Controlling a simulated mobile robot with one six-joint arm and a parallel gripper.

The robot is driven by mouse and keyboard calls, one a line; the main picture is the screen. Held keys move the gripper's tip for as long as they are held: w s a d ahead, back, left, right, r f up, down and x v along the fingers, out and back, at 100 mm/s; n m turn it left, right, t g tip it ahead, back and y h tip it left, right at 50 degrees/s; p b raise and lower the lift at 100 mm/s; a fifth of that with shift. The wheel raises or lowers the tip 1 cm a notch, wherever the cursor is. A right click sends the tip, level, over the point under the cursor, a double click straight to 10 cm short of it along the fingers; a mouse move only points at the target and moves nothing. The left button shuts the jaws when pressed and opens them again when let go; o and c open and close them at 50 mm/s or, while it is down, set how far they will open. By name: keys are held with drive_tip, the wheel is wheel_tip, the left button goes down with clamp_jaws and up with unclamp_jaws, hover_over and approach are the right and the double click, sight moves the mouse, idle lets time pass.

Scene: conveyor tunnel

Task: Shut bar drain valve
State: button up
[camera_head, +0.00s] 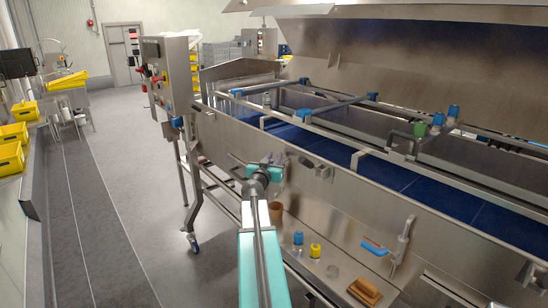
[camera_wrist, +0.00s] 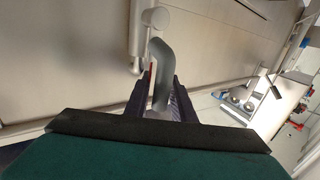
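A grey, bent bar handle (camera_wrist: 161,72) hangs from a metal pipe fitting (camera_wrist: 157,18) on the steel side wall in the wrist view; I take it to be the drain valve's handle. My gripper (camera_wrist: 162,85) has its two dark fingers on either side of the lower part of this handle. The handle nearly fills the space between the fingertips, and I cannot tell whether both fingers touch it. In the head view, my gripper (camera_head: 274,164) is at the side wall of the conveyor tunnel, and its wrist hides most of the valve.
The steel tunnel (camera_head: 340,200) with its blue belt (camera_head: 335,150) runs along the right. A control box (camera_head: 172,72) stands behind my gripper. A lower shelf holds a blue-capped bottle (camera_head: 298,240), a yellow-capped bottle (camera_head: 315,250) and a brown brush (camera_head: 365,290).

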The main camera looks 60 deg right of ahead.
clamp_jaws()
drive_tip(key=shift+w, duration=0.2)
